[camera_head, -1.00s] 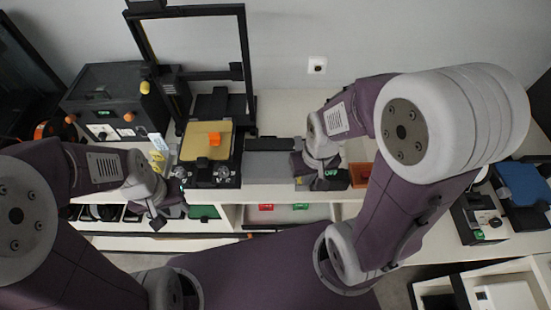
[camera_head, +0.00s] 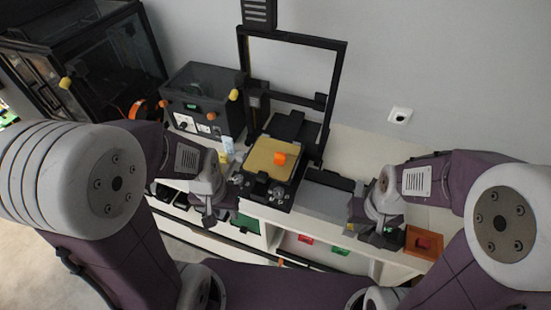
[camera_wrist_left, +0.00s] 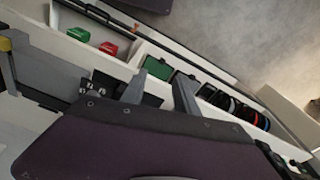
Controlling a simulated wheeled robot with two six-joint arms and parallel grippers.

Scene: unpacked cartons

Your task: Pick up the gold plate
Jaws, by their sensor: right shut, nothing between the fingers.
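The gold plate (camera_head: 268,158) lies flat on the bed of a black 3D printer (camera_head: 341,75), with a small orange block (camera_head: 280,158) on top of it. My left gripper (camera_head: 211,218) is at the counter's front edge, left of and in front of the plate, not touching it. In the left wrist view its two fingers (camera_wrist_left: 160,90) stand apart with nothing between them. My right gripper (camera_head: 368,236) is to the right of the printer, low by the grey box, shut and empty. The plate does not clearly show in the left wrist view.
A dark machine box (camera_head: 203,100) stands left of the printer. A grey box (camera_head: 325,198) and an orange tray (camera_head: 424,243) are to its right. Shelf bins below hold red (camera_head: 305,239) and green (camera_head: 340,250) items. A wall socket (camera_head: 400,115) is behind.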

